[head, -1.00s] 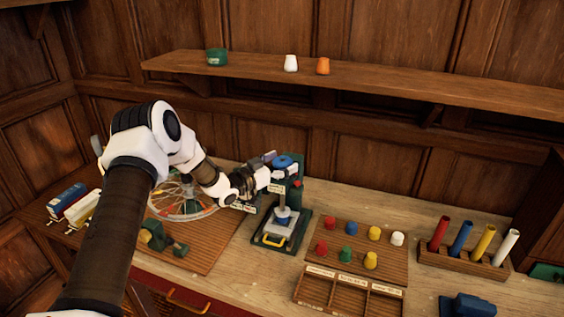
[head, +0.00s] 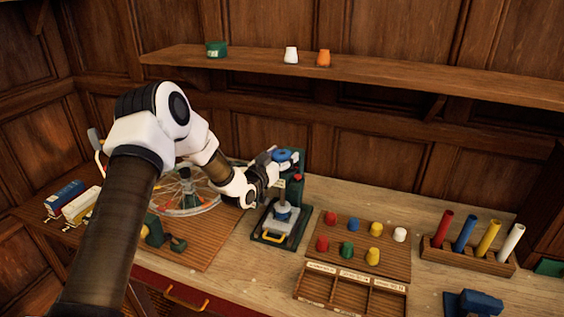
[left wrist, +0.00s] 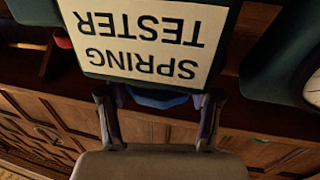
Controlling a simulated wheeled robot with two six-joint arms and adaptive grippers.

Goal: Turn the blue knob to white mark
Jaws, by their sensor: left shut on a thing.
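The blue knob (head: 282,155) sits on top of the green spring tester (head: 298,190), which stands on the bench. It also shows in the left wrist view (left wrist: 158,98), between my two fingers and partly hidden. My left gripper (head: 275,164) is shut on the blue knob from the left. A label reading "SPRING TESTER" (left wrist: 145,38) appears upside down just past the fingers in the left wrist view. I cannot make out the white mark. My right gripper is not in view.
A spoked wheel (head: 188,190) stands close behind my left arm. Right of the tester are a board of coloured pegs (head: 345,228), a sectioned wooden tray (head: 350,290) and a rack of coloured tubes (head: 468,258). A shelf (head: 400,78) runs above.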

